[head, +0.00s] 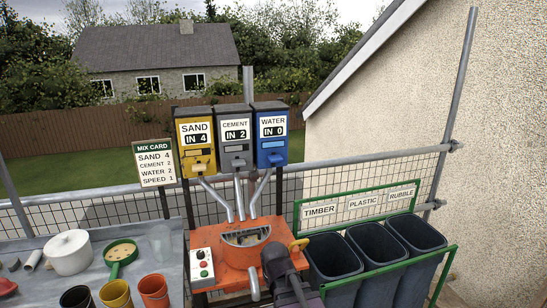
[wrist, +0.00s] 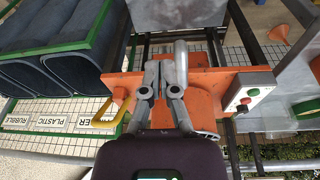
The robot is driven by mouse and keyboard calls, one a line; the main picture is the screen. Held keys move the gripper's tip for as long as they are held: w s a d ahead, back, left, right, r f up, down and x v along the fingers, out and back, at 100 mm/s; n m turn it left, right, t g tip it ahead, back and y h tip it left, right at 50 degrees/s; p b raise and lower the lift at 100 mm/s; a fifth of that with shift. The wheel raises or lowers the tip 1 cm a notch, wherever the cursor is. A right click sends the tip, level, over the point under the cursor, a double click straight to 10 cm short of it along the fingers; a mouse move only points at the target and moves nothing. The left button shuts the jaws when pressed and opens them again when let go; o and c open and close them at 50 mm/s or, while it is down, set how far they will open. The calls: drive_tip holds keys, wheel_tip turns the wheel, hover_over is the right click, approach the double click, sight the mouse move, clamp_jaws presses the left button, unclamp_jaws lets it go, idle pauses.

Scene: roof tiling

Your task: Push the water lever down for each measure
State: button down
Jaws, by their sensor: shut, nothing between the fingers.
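The blue water dispenser (head: 271,152) is at the right of three dispensers in the head view and reads IN 0. A small lever or tap shows low on its front, too small to read its position. The yellow sand dispenser (head: 195,155) reads IN 4, and the grey cement dispenser (head: 236,155) reads IN 2. My gripper (wrist: 163,78) is shut and empty, over the orange mixer stand (wrist: 205,92) in the wrist view. In the head view it is below the dispensers, its fingertips hard to make out.
The mixer's button box (head: 202,265) is at its left, a yellow handle (head: 299,244) at its right. Grey bins (head: 376,243) in a green frame stand on the right. A table (head: 165,238) with buckets and a white pot is on the left. Pipes run down from the dispensers.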

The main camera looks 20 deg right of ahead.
drive_tip(key=w+d+r+m+t+h, duration=0.1)
drive_tip(key=w+d+r+t, duration=0.25)
drive_tip(key=w, duration=0.35)
drive_tip(key=w+d+r+t+h+p, duration=0.1)
drive_tip(key=w+d+r+t, duration=0.25)
drive_tip(key=w, duration=0.25)
drive_tip(key=w+d+r+m+t+h, duration=0.1)
drive_tip(key=w+d+r+t, duration=0.2)
drive_tip(key=w, duration=0.4)
drive_tip(key=w+d+r+n+t+y+p, duration=0.1)
drive_tip(key=w+r+t, duration=0.3)
drive_tip(key=r, duration=0.4)
drive_tip(key=w+d+r+n+t+y+p, duration=0.1)
drive_tip(key=w+r+t+y, duration=0.1)
drive_tip(key=w+r+t, duration=0.3)
drive_tip(key=shift+w+d+r+n+t+y, duration=0.25)
drive_tip(key=shift+w+r+n+y, duration=0.2)
drive_tip(key=shift+r, duration=1.75)
wheel_tip(320, 180, up, 3)
drive_tip(key=p, duration=0.3)
hover_over(275, 158)
drive_tip(key=s, duration=0.1)
drive_tip(key=shift+d+r, duration=0.15)
drive_tip(key=shift+r, duration=0.05)
drive_tip(key=shift+f+b, duration=1.85)
drive_tip(key=shift+f, duration=0.2)
